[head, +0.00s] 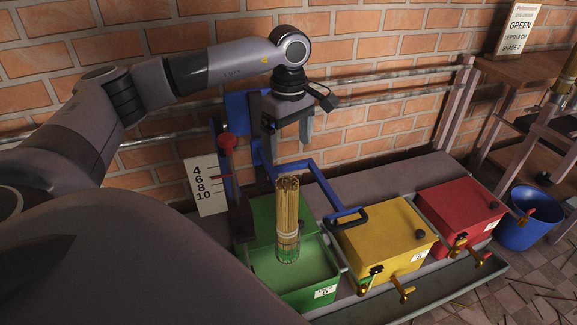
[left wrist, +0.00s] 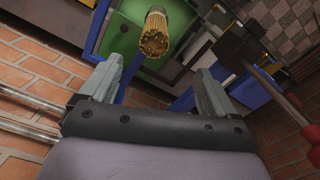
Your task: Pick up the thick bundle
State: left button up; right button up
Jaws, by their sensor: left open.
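The thick bundle (head: 287,215) is a tied sheaf of tan sticks with a pale band around it. It stands upright over the open green bin (head: 262,273), its lower end green or seen against green. In the left wrist view the round end of the bundle (left wrist: 154,40) shows beyond the fingertips. My left gripper (head: 288,138) is open and empty, fingers pointing down, above and behind the bundle and apart from it. It also shows open in the left wrist view (left wrist: 160,72). My right gripper is not in view.
A blue frame (head: 312,177) with a bent arm stands close to the bundle, beside a red-knobbed post (head: 227,142) and a number scale (head: 205,186). Lidded yellow (head: 385,240) and red (head: 458,205) bins stand to the right. The brick wall is close behind.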

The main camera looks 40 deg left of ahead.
aim_at(289, 185)
pick_arm(q)
jog(key=f+b, duration=0.2)
jog(key=f, duration=0.1)
jog(key=f+b, duration=0.3)
jog(key=f, duration=0.1)
jog(key=f+b, duration=0.3)
jog(key=shift+w+a+f, duration=0.2)
jog(key=shift+w+f, duration=0.1)
jog(key=shift+w, duration=0.05)
jog(key=shift+f+b, duration=0.45)
jog(key=shift+b, duration=0.2)
jog(key=f+b, duration=0.1)
jog(key=f, duration=0.1)
jog(key=f+b, duration=0.1)
jog(key=f, duration=0.1)
jog(key=a+f+b, duration=0.1)
jog(key=f, duration=0.1)
jog(key=shift+w+f+b, duration=0.1)
jog(key=shift+f+b, duration=0.2)
jog(key=shift+f, duration=0.2)
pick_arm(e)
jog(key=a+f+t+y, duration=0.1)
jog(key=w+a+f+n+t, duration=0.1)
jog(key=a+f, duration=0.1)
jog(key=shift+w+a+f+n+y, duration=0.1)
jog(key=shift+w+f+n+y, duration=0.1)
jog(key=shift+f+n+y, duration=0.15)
pick_arm(q)
jog(key=shift+r, duration=0.1)
grip_shut()
